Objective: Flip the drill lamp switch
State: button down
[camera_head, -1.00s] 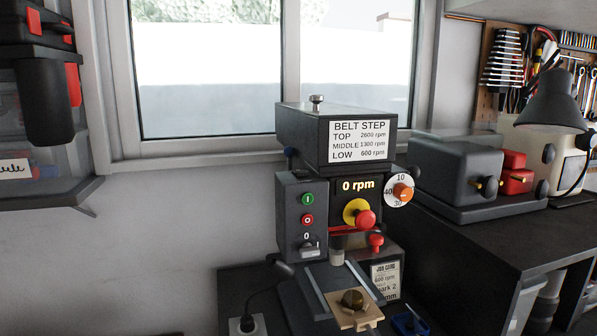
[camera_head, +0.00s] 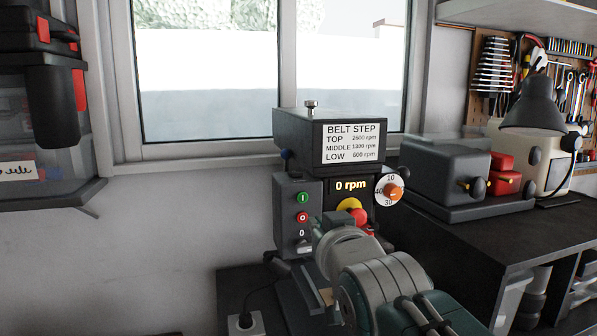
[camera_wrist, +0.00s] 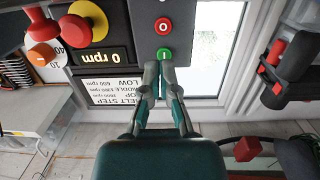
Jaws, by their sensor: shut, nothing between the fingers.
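The drill press (camera_head: 300,140) stands in front of the window, its display reading 0 rpm. Its grey control box (camera_head: 286,215) carries a green I button (camera_head: 303,198), a red O button (camera_head: 303,217) and a small switch (camera_head: 304,246) below a 0 mark. I cannot read which control is for the lamp. In the wrist view, which is upside down, my gripper (camera_wrist: 158,66) is shut and empty, its tips near the green button (camera_wrist: 164,55); contact cannot be told. The red button (camera_wrist: 163,26) lies beyond it. The small switch is not visible there.
A yellow and red stop knob (camera_head: 350,208) and an orange speed dial (camera_head: 391,191) are close right of the control box. My arm covers the drill's table. A desk lamp (camera_head: 535,108) and grey machine (camera_head: 445,170) stand on the right bench.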

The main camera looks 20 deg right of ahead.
notch_tip(320, 180, up, 8)
jog(key=t, duration=0.3)
jog(key=shift+w+a+y, duration=0.2)
jog(key=shift+y, duration=0.1)
notch_tip(320, 180, up, 2)
send_over(298, 180)
jog(key=shift+w, duration=0.1)
jog(key=shift+w+f, duration=0.1)
jog(key=shift+w, duration=0.2)
jog(key=shift+s+f, duration=0.15)
jog(key=shift+f, duration=0.75)
jog(key=shift+s+f, duration=0.15)
jog(key=shift+f, duration=0.75)
jog(key=shift+f, duration=0.1)
